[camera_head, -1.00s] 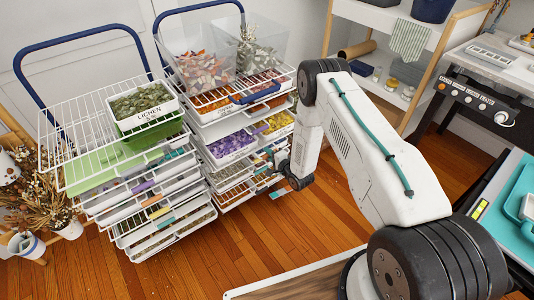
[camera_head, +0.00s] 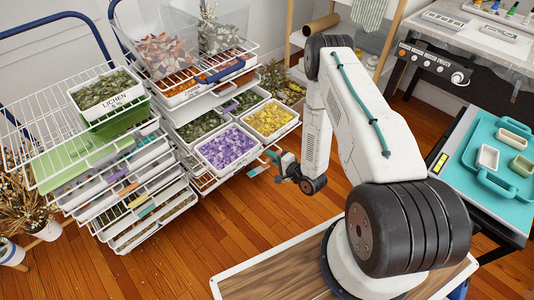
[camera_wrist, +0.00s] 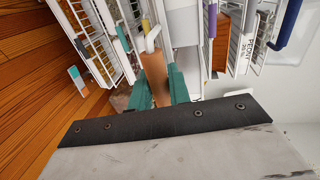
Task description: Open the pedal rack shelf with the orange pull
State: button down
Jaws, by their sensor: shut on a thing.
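The right-hand pedal rack has a wire shelf (camera_head: 207,181) drawn out toward me. It carries a tray of purple petals (camera_head: 228,149), a tray of yellow petals (camera_head: 270,119) and trays of green leaves behind them. The orange-brown pull (camera_wrist: 157,78) is between my gripper's teal fingers in the wrist view, and its white bracket shows beyond it. My gripper (camera_head: 265,164) is shut on this pull at the shelf's front; in the head view its fingers hide the pull.
The left rack holds a lichen bin (camera_head: 110,97) on its top basket, above several closed shelves. Dried flowers (camera_head: 20,205) stand at far left. A bench with a teal tray (camera_head: 488,175) stands right. Wood floor lies open in front of the racks.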

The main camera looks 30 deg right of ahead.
jog(key=shift+s, duration=0.15)
jog(key=c, duration=1.3)
grip_release()
jog(key=shift+c, duration=0.2)
jog(key=v, duration=0.7)
jog(key=shift+s, duration=0.35)
jog(key=shift+d, duration=0.1)
